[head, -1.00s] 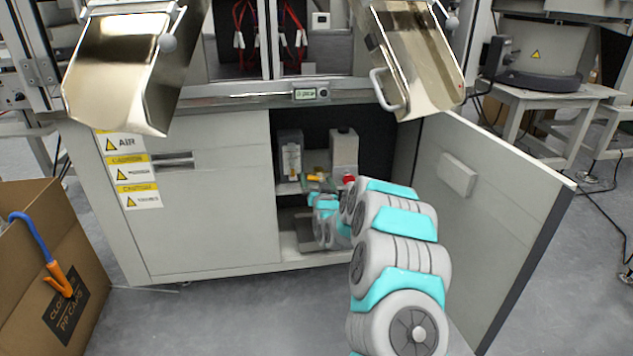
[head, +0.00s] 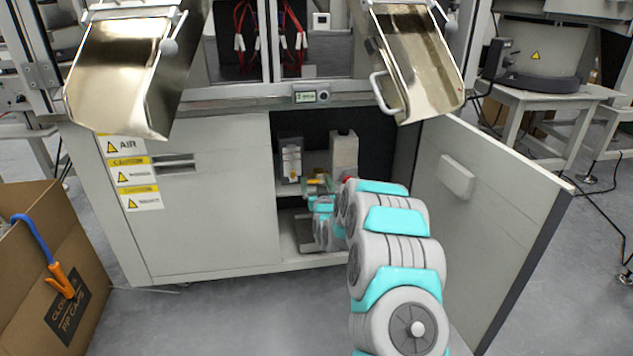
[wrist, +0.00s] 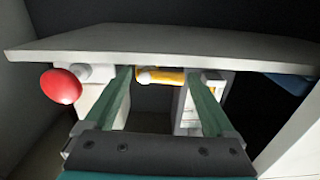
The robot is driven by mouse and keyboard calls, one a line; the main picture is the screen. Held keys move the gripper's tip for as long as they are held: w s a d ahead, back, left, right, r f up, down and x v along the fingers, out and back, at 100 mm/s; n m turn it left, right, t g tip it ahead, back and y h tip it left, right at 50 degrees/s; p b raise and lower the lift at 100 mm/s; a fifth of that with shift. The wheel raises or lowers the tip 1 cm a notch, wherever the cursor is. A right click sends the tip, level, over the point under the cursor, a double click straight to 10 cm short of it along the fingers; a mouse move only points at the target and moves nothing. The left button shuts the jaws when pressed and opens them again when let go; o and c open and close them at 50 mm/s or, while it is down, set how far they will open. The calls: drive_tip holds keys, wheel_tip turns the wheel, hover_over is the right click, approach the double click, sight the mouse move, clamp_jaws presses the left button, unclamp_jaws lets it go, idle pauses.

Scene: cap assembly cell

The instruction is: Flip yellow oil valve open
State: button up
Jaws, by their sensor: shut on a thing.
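The yellow valve handle (wrist: 160,76) lies between the two green fingers of my gripper (wrist: 160,78) in the wrist view. It is a short yellow bar with a pale end on its left, and my gripper is shut on it. In the head view my gripper (head: 318,185) is inside the open cabinet, small and partly hidden by its own wrist. The valve's body and pipe are mostly hidden behind the fingers and a pale shelf edge.
A red round knob (wrist: 62,86) sits just left of my gripper in the wrist view. The pale shelf (wrist: 200,45) crosses close by. The cabinet door (head: 490,210) stands open at right. A cardboard box (head: 45,270) stands at left.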

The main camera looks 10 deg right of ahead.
drive_tip(key=shift+n, duration=0.3)
drive_tip(key=o, duration=1.1)
drive_tip(key=shift+c, duration=0.2)
drive_tip(key=s, duration=0.7)
drive_tip(key=shift+s, duration=0.4)
